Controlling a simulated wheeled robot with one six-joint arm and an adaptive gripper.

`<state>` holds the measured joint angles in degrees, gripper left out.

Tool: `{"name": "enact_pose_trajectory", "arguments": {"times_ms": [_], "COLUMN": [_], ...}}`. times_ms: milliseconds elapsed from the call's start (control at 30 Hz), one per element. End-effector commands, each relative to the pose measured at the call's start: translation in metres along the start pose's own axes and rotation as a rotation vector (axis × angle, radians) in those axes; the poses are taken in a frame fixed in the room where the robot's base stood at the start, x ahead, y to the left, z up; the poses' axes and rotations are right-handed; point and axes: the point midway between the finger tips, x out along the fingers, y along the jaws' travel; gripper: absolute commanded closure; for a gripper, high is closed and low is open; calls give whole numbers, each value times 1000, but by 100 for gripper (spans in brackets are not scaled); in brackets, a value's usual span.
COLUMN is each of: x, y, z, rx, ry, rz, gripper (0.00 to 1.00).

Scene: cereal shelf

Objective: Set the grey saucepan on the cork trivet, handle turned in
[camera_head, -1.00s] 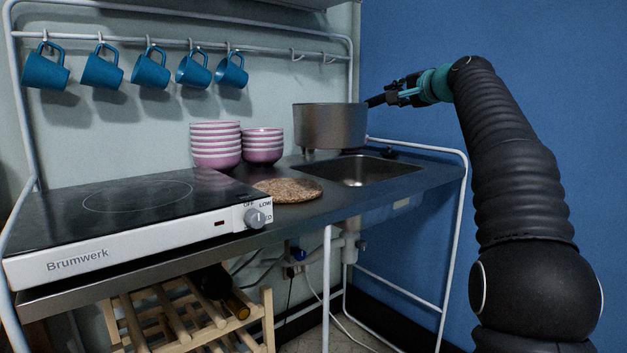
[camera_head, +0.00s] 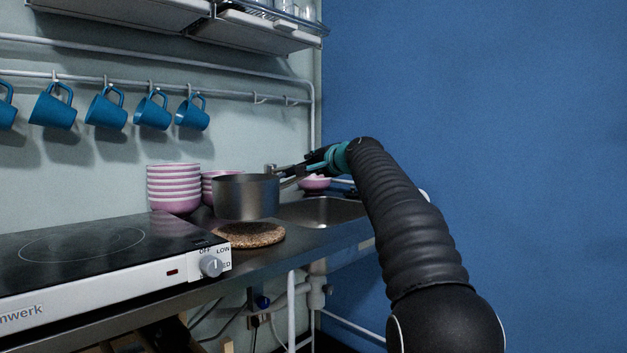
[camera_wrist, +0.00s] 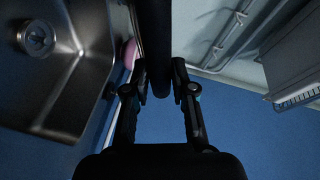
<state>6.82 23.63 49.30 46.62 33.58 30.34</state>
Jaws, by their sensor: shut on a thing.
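The grey saucepan (camera_head: 246,198) is upright in the head view, held just above and behind the round cork trivet (camera_head: 248,235). I cannot tell whether its base touches anything. Its handle (camera_head: 292,173) points right, toward my arm. My gripper (camera_head: 308,168) is shut on the handle. In the wrist view the dark handle (camera_wrist: 154,45) runs up from between the fingers of my gripper (camera_wrist: 160,85); the pan's bowl is not clear there. The trivet lies flat and bare on the counter, right of the hob.
The hob (camera_head: 95,250) is at left. Stacked pink bowls (camera_head: 174,188) stand behind the trivet. A sink (camera_head: 322,212) is at right, with a pink bowl (camera_head: 315,184) beyond it. Blue mugs (camera_head: 107,107) hang from a rail above. The trivet's near side is clear.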

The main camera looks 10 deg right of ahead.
Motion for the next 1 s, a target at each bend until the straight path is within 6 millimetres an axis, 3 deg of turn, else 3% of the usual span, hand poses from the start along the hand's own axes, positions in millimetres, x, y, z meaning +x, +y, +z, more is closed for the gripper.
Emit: {"name": "enact_pose_trajectory", "arguments": {"times_ms": [300, 700, 733, 800, 833, 1000], "x": [4, 4, 5, 5, 5, 5], "y": [34, 38, 40, 39, 39, 39], "z": [11, 12, 12, 12, 12, 11], "rx": [3, 2, 0, 0, 0, 0], "ry": [-1, -1, -2, -2, -2, -1], "rz": [-2, -3, 0, 0, 0, 0], "gripper": [100, 100, 73, 55, 50, 50]}}
